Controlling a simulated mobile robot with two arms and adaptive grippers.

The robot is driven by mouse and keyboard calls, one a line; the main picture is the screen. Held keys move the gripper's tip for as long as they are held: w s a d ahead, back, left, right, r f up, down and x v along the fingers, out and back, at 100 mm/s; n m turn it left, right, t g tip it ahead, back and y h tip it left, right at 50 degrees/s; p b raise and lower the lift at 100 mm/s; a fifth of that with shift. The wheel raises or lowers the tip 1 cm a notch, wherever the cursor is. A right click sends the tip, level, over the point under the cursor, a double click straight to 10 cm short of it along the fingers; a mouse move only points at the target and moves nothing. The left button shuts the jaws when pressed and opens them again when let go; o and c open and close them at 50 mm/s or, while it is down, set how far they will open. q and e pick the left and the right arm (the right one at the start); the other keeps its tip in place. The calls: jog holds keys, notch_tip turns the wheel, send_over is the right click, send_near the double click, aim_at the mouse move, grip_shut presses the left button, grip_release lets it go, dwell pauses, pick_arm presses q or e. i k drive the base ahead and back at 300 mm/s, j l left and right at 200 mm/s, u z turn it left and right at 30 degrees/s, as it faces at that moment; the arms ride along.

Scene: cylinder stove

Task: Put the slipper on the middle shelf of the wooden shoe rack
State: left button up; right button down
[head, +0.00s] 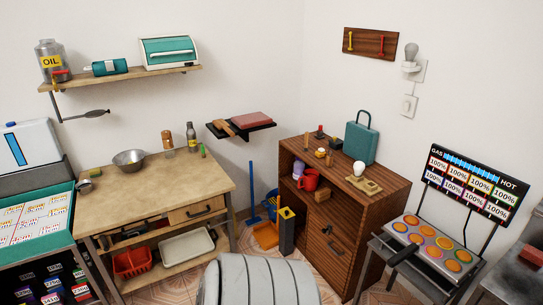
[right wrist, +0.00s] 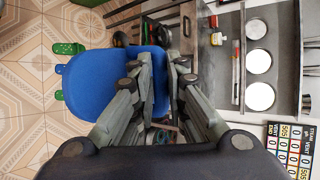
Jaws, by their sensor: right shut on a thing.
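In the right wrist view, my right gripper (right wrist: 163,70) is shut, and the blue slipper (right wrist: 95,85) is between its fingertips. A broad, rounded blue end sticks out to the left, and the part between and behind the fingers is partly hidden. The slipper is off the floor, as far as I can tell. The head view shows neither the slipper nor my grippers. I cannot make out a wooden shoe rack for certain in either view.
The wooden cabinet (head: 382,186) stands against the right wall, holding a red mug (head: 309,180) and other items. A wooden worktable (head: 110,205) is at left, with a metal bowl (head: 129,161). Green pieces (right wrist: 68,48) lie beyond the slipper, near tiled floor (right wrist: 35,120).

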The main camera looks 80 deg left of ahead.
aim_at(356, 226)
jog(key=j+u, duration=0.25)
jog(key=j, duration=0.6)
jog(key=j+u, duration=0.25)
jog(key=j, duration=0.6)
jog(key=i+j+u, duration=0.2)
jog(key=j, duration=1.75)
